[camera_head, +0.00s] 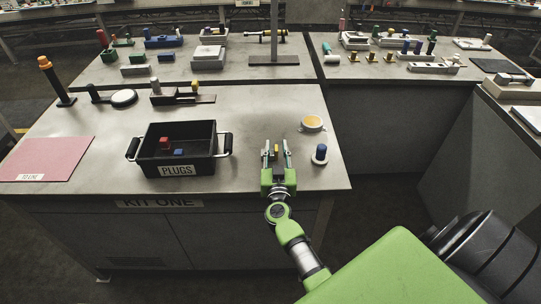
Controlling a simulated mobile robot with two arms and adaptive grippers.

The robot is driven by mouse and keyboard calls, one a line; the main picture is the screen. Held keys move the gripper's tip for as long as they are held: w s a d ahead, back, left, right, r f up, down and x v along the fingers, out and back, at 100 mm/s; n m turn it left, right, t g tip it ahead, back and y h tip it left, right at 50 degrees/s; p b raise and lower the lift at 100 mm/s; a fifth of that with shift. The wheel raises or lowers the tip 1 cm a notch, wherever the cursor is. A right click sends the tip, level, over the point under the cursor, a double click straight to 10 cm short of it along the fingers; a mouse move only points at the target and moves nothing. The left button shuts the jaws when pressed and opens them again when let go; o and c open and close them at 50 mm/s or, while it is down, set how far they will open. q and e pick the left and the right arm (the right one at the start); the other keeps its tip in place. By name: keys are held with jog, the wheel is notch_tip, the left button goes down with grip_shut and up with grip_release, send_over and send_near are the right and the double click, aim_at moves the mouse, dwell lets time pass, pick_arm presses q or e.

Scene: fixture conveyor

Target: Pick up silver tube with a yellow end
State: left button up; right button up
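My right gripper (276,150) reaches over the near table at its front right, fingers pointing away and visibly apart. A small yellow piece (276,148) shows between its fingertips; it may be the tube's yellow end, but the rest is hidden or too small to make out. I cannot tell whether the fingers touch it. My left gripper is not in view.
A black bin marked PLUGS (177,170) holds a red and a blue piece. Right of the gripper stand a blue-topped peg (320,152) and a round yellow-topped piece (312,123). A pink mat (48,158) lies left, near a black post with an orange top (56,80).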

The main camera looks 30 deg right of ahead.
grip_shut()
jog(key=shift+r+p, duration=0.2)
jog(key=shift+p, duration=0.45)
jog(key=p+v, duration=0.4)
jog(key=v, duration=1.4)
jog(key=s+a+r+n+t+y+b, duration=0.1)
jog(key=s+a+r+n+y, duration=0.2)
jog(key=r, duration=0.4)
jog(key=s+a+r+n+t+y+b, duration=0.1)
jog(key=s+a+r+n+y, duration=0.2)
jog(key=s+a+r+y, duration=0.2)
notch_tip(320, 180, up, 3)
jog(key=a+y, duration=0.1)
jog(key=a, duration=0.1)
jog(key=shift+a+t+y, duration=0.3)
jog(key=shift+a+t, duration=0.1)
